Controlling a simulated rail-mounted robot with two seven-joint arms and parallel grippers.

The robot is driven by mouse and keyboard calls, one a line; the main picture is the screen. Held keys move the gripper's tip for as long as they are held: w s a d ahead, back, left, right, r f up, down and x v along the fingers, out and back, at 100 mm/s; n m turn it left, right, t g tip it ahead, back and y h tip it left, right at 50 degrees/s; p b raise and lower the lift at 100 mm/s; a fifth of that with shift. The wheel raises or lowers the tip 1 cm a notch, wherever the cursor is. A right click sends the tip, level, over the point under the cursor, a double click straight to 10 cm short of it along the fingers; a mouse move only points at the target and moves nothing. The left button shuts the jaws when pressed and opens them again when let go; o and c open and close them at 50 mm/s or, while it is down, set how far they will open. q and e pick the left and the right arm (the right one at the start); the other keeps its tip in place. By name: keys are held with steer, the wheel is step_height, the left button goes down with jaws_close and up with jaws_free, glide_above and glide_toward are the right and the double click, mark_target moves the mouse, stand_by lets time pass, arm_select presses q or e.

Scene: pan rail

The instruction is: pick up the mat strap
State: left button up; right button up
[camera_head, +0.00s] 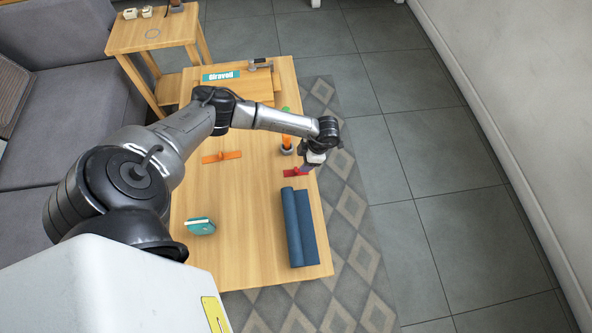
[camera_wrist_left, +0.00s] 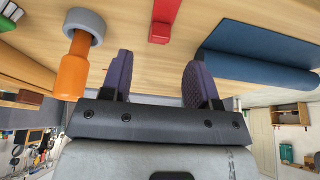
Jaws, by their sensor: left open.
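A small red piece, which seems to be the mat strap (camera_head: 291,173), lies on the wooden table just beyond the far end of the blue mat (camera_head: 307,230). In the left wrist view the red strap (camera_wrist_left: 161,18) has a raised block at its near end. My left gripper (camera_head: 306,168) is over the table at the strap's right end and partly hides it. In the left wrist view its two purple fingers (camera_wrist_left: 158,62) are apart with nothing between them, and the strap shows beyond the gap. I cannot tell whether they touch it. My right gripper is not in view.
An orange bottle with a grey ring (camera_wrist_left: 75,68) stands close beside the left gripper. The table (camera_head: 245,200) also holds an orange piece (camera_head: 222,157), a teal box (camera_head: 201,226) and a Giravoll sign (camera_head: 220,75). The table's middle is clear. A grey sofa (camera_head: 60,90) is left.

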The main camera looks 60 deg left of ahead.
mark_target(296, 169)
arm_select(q)
steer(key=shift+b+x, duration=0.85)
steer(key=shift+x, duration=2.35)
steer(key=shift+r, duration=0.1)
steer(key=shift+c, duration=0.2)
steer(key=shift+c, duration=0.7)
steer(key=c, duration=0.7)
steer(key=shift+c, duration=0.5)
steer(key=shift+r, duration=0.15)
